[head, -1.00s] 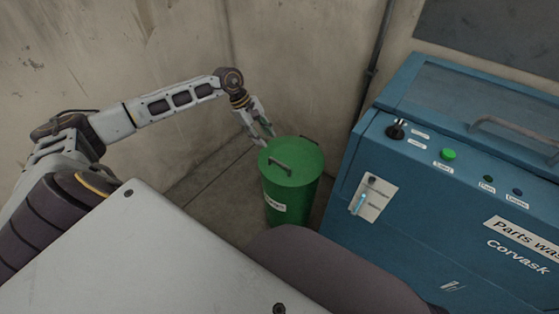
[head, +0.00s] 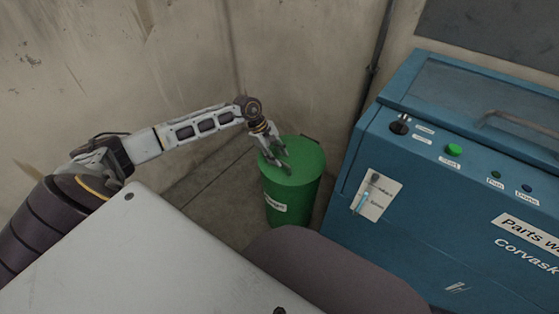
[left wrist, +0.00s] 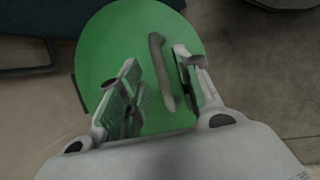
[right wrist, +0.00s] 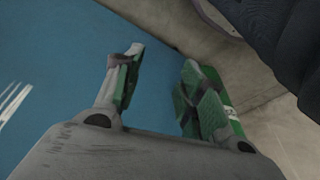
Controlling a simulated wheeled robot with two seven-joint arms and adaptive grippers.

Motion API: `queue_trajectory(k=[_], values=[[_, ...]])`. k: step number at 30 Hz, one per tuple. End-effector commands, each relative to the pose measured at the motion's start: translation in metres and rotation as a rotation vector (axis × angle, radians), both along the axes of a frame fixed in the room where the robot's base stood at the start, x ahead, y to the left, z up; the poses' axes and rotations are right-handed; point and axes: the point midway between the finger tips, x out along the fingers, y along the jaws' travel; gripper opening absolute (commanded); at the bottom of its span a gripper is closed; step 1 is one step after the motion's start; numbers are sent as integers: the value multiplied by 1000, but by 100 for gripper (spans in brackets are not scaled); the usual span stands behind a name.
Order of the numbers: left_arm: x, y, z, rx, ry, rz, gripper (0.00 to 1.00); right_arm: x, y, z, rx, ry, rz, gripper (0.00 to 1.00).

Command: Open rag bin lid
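The green rag bin (head: 290,197) stands on the floor in the corner, with its round lid (head: 308,153) down. My left gripper (head: 284,168) is over the lid at its handle, which it mostly hides in the head view. In the left wrist view the grey bar handle (left wrist: 160,70) lies between the two open fingers of my left gripper (left wrist: 158,88), over the green lid (left wrist: 105,42). The handle is nearer the right finger; I cannot tell whether they touch. My right gripper (right wrist: 160,92) is open and empty in its wrist view, near a blue surface.
The blue parts washer (head: 440,200) stands close to the right of the bin. Concrete walls (head: 190,60) close in behind and to the left. A dark pipe (head: 377,50) runs up the wall. Some bare floor (head: 205,190) shows left of the bin.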

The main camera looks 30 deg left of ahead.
Motion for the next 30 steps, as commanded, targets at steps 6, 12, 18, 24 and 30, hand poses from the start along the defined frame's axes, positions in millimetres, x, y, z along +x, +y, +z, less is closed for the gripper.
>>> queue_trajectory(k=[6,12,18,24,30], values=[[3,-7,-16,-1,0,0,34,2,1,8,5,-16,2,40],[3,-9,-19,0,0,0,34,3,1,11,6,-22,3,40],[3,-9,-19,0,0,-1,34,3,1,10,6,-20,3,40],[3,-9,-19,0,0,-1,9,3,1,10,6,-20,3,40],[3,-8,-19,0,0,-1,0,3,1,10,6,-20,3,40]])
